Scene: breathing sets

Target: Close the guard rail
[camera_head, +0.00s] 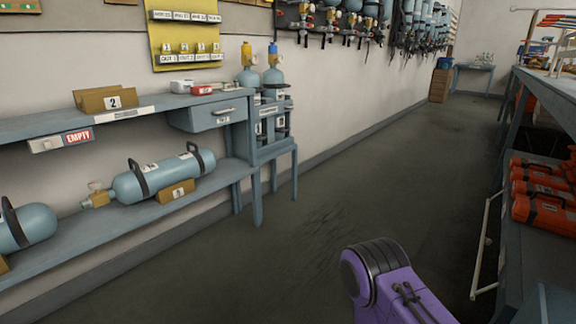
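A thin white rail (480,250), which looks like the guard rail, stands out into the aisle from the front of the right-hand shelf unit (510,245). It appears swung open, apart from the orange cases on that shelf. A purple link of my own arm shows at the bottom, left of the rail and apart from it in the picture. Neither of my grippers is in view, so what they hold cannot be seen.
Orange cases (545,210) lie on the right shelf. A blue bench (245,175) with air cylinders (165,175) lines the left wall. The floor aisle (370,175) between them is clear; a brown box (439,86) stands far back.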

